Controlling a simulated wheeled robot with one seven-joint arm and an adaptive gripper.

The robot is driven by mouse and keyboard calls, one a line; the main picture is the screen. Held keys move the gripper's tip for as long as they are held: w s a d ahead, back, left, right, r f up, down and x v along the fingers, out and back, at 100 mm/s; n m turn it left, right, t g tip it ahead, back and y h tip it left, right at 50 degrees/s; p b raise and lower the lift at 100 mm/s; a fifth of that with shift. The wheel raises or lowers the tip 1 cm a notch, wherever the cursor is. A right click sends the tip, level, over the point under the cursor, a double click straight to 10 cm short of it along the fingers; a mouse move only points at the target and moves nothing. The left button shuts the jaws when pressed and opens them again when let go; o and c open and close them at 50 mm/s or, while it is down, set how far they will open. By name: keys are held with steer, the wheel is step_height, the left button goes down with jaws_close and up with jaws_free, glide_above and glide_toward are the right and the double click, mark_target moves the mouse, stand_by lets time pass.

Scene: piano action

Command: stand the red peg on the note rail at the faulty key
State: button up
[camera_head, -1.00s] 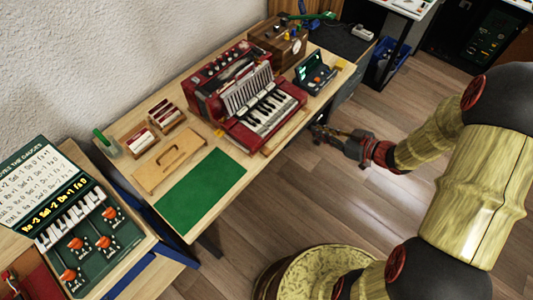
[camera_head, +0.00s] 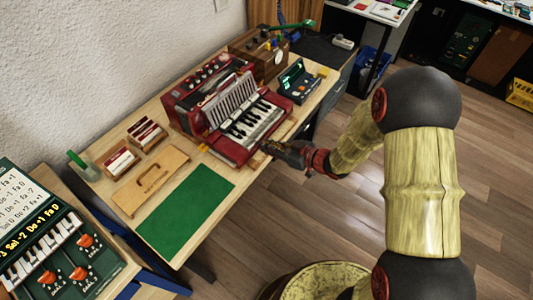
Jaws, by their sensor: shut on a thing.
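A red accordion-like instrument (camera_head: 236,155) with a white and black keyboard (camera_head: 245,121) stands on the workbench. A pale wooden strip (camera_head: 281,131), perhaps the note rail, lies along its front edge, partly hidden by my gripper. My gripper (camera_head: 267,147) is at the front right corner of the instrument, by the strip and the bench edge. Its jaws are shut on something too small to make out. I cannot tell the red peg apart, nor which key is faulty. I cannot tell whether the gripper touches the strip.
A green mat (camera_head: 186,211), a wooden board with a handle (camera_head: 150,181) and card boxes (camera_head: 122,162) lie to the left on the bench. A dark device with a green screen (camera_head: 297,82) and a wooden box (camera_head: 257,50) stand behind. The floor (camera_head: 300,220) in front is clear.

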steer(key=f, duration=0.1)
steer(key=f+b, duration=0.2)
steer(key=f, duration=0.1)
steer(key=shift+w+a, duration=0.1)
steer(key=shift+a, duration=0.25)
steer(key=shift+r, duration=0.1)
steer(key=o, duration=0.7)
steer(key=shift+o, duration=0.2)
